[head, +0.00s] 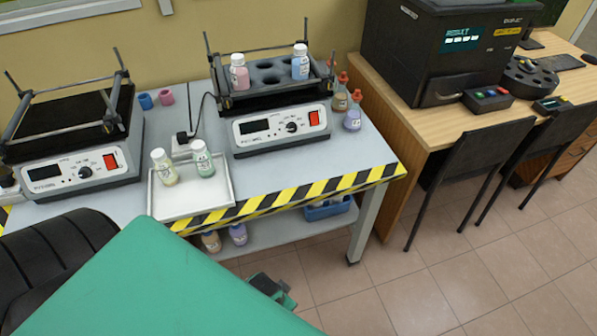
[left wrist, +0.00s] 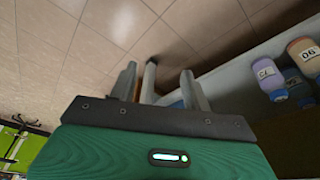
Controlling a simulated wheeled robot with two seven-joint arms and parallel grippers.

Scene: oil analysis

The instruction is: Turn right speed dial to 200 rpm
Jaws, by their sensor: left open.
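The right shaker (head: 280,128) stands on the grey bench, with a dark display and a red switch. Its speed dial (head: 291,127) is a small dark knob between them; its setting is too small to read. In the left wrist view my left gripper (left wrist: 158,72) is open and empty, pointing over the floor near the bench's lower shelf. It is away from the dial. In the head view a large green part of my arm covers the lower left, and the fingertips cannot be made out. My right gripper is not in view.
A left shaker (head: 70,168) stands on the bench. A white tray (head: 165,208) with two bottles lies between the shakers. The right shaker carries a pink bottle (head: 239,72) and a blue one (head: 300,62). Two orange-capped bottles (head: 352,116) stand right of it. Chairs (head: 465,150) are at the right.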

